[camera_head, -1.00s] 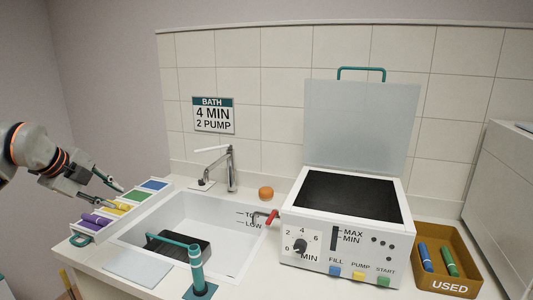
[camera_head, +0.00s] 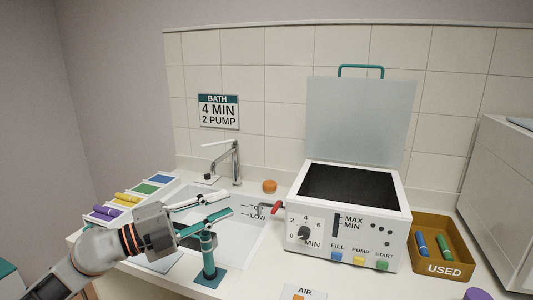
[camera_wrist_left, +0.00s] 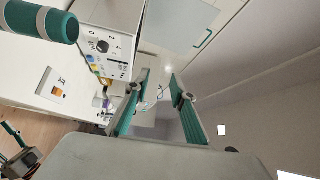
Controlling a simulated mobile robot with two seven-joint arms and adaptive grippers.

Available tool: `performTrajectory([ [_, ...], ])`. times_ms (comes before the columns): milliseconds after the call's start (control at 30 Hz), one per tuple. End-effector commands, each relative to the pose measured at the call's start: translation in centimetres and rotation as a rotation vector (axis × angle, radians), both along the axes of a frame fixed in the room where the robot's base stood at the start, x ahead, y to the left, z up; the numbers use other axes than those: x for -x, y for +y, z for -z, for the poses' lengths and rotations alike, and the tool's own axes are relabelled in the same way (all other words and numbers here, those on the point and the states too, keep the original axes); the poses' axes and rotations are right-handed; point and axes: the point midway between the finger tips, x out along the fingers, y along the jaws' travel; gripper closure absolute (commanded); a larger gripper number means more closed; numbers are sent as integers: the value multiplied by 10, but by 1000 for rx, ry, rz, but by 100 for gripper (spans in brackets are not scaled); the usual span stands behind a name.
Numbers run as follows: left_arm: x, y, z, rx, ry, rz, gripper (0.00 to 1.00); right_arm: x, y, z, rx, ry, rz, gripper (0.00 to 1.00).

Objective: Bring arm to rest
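My left arm comes in from the lower left. Its gripper (camera_head: 226,204) is over the front of the white sink (camera_head: 246,248), with its two fingers apart and nothing between them. The left wrist view also shows the spread fingers with teal pads (camera_wrist_left: 160,100), empty. A teal post (camera_head: 208,255) stands on the counter just below the gripper in the picture; a teal cylinder (camera_wrist_left: 40,20) shows close up in the wrist view. A part of what looks like my right gripper (camera_wrist_left: 15,145) shows at the lower left of the wrist view; its fingers are unclear.
A white bath machine (camera_head: 345,245) with its lid (camera_head: 360,115) raised stands right of the sink. A brown USED tray (camera_head: 455,245) holds blue and green markers. A marker rack (camera_head: 130,200) lies left. A tap (camera_head: 235,165) and orange knob (camera_head: 269,186) are behind.

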Motion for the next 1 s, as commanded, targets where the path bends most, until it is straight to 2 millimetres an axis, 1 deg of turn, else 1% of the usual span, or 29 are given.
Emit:
performTrajectory([
  [33,8,-3,-6,98,-18,-26,76,1,0,2,0,3,0,60],
  [67,11,-1,-12,153,-32,-50,76,1,0,2,1,4,0,60],
  [167,16,16,-22,323,-50,-165,76,2,0,3,1,5,0,60],
  [200,16,27,-23,384,-47,-224,76,2,0,3,0,5,0,60],
  [267,16,47,-19,464,-31,-323,76,1,1,3,-1,5,1,60],
  [367,18,86,1,569,24,-511,76,1,1,2,-2,5,1,60],
  [400,19,103,14,597,56,-593,76,1,1,2,-2,4,1,60],
  [467,24,128,37,627,114,-719,76,0,1,1,-3,2,1,60],
  [500,29,145,57,636,161,-803,76,0,1,0,-3,1,1,60],
  [567,40,169,88,634,239,-929,76,-1,1,-1,-3,-1,1,60],
  [600,50,183,110,624,294,-1008,76,-1,1,-2,-3,-2,1,60],
  [667,67,201,143,595,381,-1117,76,-2,1,-3,-4,-4,1,60],
  [700,80,212,165,570,443,-1184,76,-2,2,-3,-4,-5,2,60],
  [767,102,225,195,523,531,-1271,76,-2,2,-3,-4,-6,2,60],
  [800,116,231,212,491,583,-1317,76,-2,2,-3,-4,-6,2,60],
  [833,126,235,225,466,622,-1348,76,-2,1,-4,-4,-7,2,60],
  [900,147,242,246,415,693,-1400,76,-2,1,-4,-4,-6,2,60],
  [1000,174,248,270,348,782,-1455,76,-2,1,-3,-4,-6,2,60],
])
